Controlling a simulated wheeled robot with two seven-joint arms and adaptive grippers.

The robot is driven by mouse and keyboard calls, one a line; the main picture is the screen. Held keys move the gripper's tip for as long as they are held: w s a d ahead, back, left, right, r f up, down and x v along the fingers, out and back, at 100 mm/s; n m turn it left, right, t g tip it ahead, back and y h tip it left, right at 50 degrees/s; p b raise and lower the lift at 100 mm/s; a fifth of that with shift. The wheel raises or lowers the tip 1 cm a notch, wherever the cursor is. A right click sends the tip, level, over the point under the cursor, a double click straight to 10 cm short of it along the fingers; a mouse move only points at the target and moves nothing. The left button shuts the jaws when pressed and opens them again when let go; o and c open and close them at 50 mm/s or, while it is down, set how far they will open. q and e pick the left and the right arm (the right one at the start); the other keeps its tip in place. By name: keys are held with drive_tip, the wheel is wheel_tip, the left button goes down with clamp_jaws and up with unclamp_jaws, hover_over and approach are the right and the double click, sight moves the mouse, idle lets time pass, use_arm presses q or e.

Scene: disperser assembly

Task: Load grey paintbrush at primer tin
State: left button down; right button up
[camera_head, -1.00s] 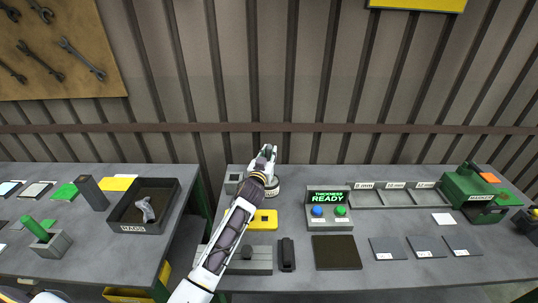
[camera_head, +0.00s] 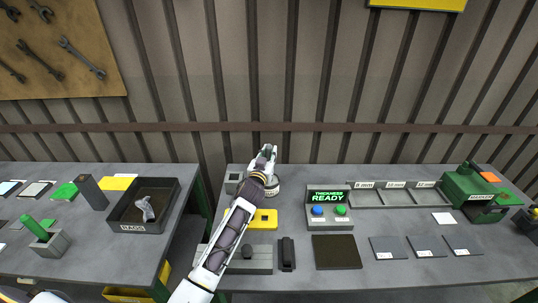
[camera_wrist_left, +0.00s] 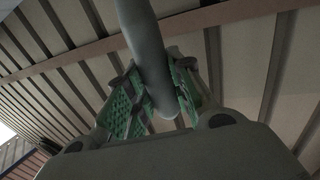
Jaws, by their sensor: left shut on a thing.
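My left gripper (camera_head: 266,155) is above the back of the right-hand workbench, over a pale round tin (camera_head: 273,187) that my arm partly hides. I take this to be the primer tin; no label on it is readable. In the left wrist view, the green-padded fingers (camera_wrist_left: 152,98) are shut on a grey rounded handle (camera_wrist_left: 146,42), which I take to be the grey paintbrush. Its bristles are out of sight, so I cannot tell whether they touch the tin or its contents. My right gripper is not in view.
A yellow block (camera_head: 264,220) sits just in front of the tin. A panel (camera_head: 329,208) reading "THICKNESS READY" has a blue and a green button. A dark mat (camera_head: 336,252) lies before it. A black tray (camera_head: 128,213) with a rag is on the left bench.

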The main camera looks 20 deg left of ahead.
sight(269, 144)
use_arm(q)
drive_tip(key=shift+r+p, duration=0.95)
drive_tip(key=shift+r, duration=0.1)
drive_tip(key=shift+r+p, duration=1.2)
drive_tip(key=shift+r, duration=0.2)
drive_tip(key=shift+r+p, duration=0.7)
drive_tip(key=shift+r, duration=0.35)
drive_tip(key=shift+f, duration=0.1)
